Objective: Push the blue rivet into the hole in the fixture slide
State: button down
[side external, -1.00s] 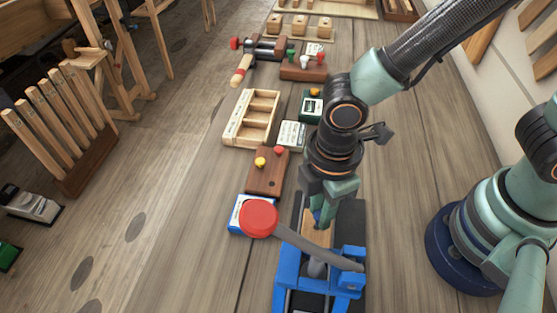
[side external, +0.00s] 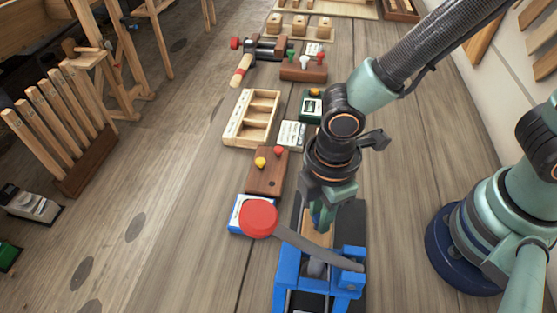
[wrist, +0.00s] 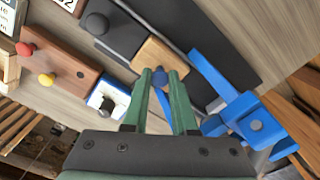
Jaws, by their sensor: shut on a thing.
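The blue rivet (wrist: 160,79) shows as a small blue piece between my fingertips in the wrist view. My gripper (wrist: 160,73) is shut on it, over the near edge of the wooden fixture slide (wrist: 152,60). In the side view my gripper (side external: 322,222) points down at the slide (side external: 312,240), in front of the blue fixture frame (side external: 288,274). The fingers hide most of the rivet there. I cannot see the hole, nor tell whether the rivet's tip is in it.
A grey lever (side external: 312,247) with a red knob (side external: 258,217) reaches across the fixture close to my fingers. A brown block (side external: 267,180) with yellow and red pegs and a wooden tray (side external: 234,133) stand farther back.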

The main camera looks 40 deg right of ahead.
jog(key=shift+f, duration=0.4)
jog(key=c, duration=0.6)
grip_release()
jog(key=shift+r, duration=4)
